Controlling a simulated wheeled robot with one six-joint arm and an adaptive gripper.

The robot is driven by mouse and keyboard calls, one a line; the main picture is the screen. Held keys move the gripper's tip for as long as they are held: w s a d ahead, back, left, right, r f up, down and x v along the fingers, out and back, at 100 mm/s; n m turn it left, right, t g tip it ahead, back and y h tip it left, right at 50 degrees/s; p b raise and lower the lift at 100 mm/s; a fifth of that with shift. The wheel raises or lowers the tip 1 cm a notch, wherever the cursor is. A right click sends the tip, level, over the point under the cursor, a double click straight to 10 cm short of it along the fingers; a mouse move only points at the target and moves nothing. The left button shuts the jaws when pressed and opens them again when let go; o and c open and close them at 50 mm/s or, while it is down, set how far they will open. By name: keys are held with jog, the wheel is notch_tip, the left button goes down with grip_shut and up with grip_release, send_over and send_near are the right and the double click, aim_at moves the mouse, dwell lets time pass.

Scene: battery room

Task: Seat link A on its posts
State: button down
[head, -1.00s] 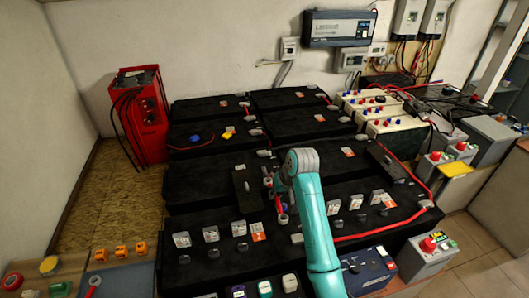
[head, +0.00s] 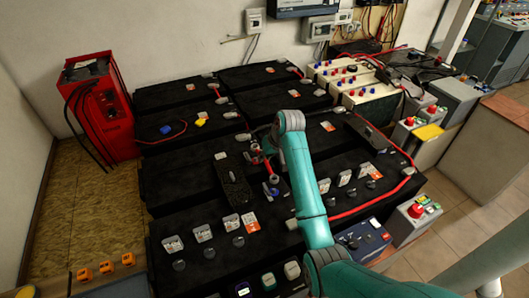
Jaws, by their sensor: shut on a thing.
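My gripper (head: 262,160) is over the middle battery row, at the end of my teal arm. It is small and partly hidden by the arm. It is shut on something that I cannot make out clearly. A dark flat bar (head: 235,180) lies just left of the gripper, across the gap between two battery rows. It looks like a link, but I cannot read a letter on it. I cannot tell whether it touches the gripper. A light grey post cap (head: 221,156) shows at its far end. Posts near the gripper are hard to separate from it.
A similar dark bar (head: 370,132) lies at the right. A red charger (head: 100,105) stands at the left. White batteries (head: 352,85) with red and blue caps stand at the back right. Red cable (head: 375,200) runs along the front right battery.

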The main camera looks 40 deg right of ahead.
jog(key=shift+f, duration=2.15)
jog(key=shift+f, duration=1.15)
dwell(1.5)
jog(key=c, duration=0.7)
grip_release()
jog(key=shift+s, duration=0.1)
jog(key=shift+r, duration=0.15)
jog(key=shift+r, duration=3.85)
